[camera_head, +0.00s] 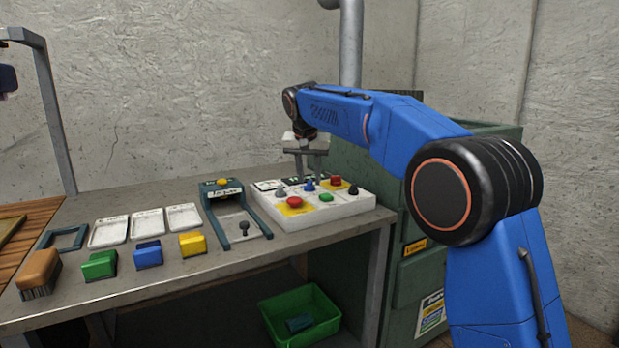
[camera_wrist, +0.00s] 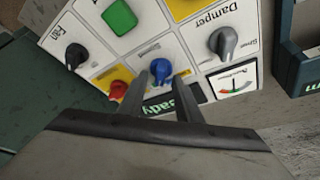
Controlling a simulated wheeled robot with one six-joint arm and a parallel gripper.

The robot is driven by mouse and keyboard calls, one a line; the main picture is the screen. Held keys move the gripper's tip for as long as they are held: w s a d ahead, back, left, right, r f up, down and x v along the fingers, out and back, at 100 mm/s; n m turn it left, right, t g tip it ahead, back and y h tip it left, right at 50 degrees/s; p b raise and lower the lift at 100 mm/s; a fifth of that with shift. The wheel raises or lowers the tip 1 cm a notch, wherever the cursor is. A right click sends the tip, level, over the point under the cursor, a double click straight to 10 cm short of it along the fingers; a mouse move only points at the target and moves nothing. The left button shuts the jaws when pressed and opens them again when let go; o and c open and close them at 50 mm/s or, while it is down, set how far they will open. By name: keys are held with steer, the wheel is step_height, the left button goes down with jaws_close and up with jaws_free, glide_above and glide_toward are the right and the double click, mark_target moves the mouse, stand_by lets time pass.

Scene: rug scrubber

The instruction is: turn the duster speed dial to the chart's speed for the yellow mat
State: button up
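The control panel (camera_head: 345,207) is a white box on the bench with several coloured knobs and buttons. My gripper (camera_head: 308,174) points down over its back part. In the wrist view the two fingers (camera_wrist: 162,84) are apart, one on each side of the blue knob (camera_wrist: 161,71); I cannot tell whether they touch it. A red knob (camera_wrist: 118,89), a black knob (camera_wrist: 76,57) and a grey knob (camera_wrist: 222,42) marked "Damper" surround it. The label naming the duster dial is not readable. A small sheet with coloured bars (camera_head: 431,312) on the cabinet may be the chart; its text is too small.
A blue-green frame (camera_head: 228,198) with a yellow knob stands left of the panel. Green (camera_head: 100,265), blue (camera_head: 148,255) and yellow (camera_head: 193,244) blocks and a brown brush (camera_head: 38,270) line the front edge. A green bin (camera_head: 300,318) sits below.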

steer(key=shift+f, duration=0.1)
jaws_close()
steer(key=shift+n, duration=0.3)
steer(key=n+y, duration=0.1)
steer(key=n, duration=0.2)
steer(key=shift+d, duration=0.1)
steer(key=shift+w+n+g+y, duration=0.15)
steer(key=shift+n+y, duration=0.35)
steer(key=shift+n, duration=0.55)
steer(key=shift+s+n+g+y, duration=0.15)
steer(key=shift+n+y, duration=0.35)
steer(key=shift+n, duration=0.55)
steer(key=shift+w, duration=0.1)
jaws_free()
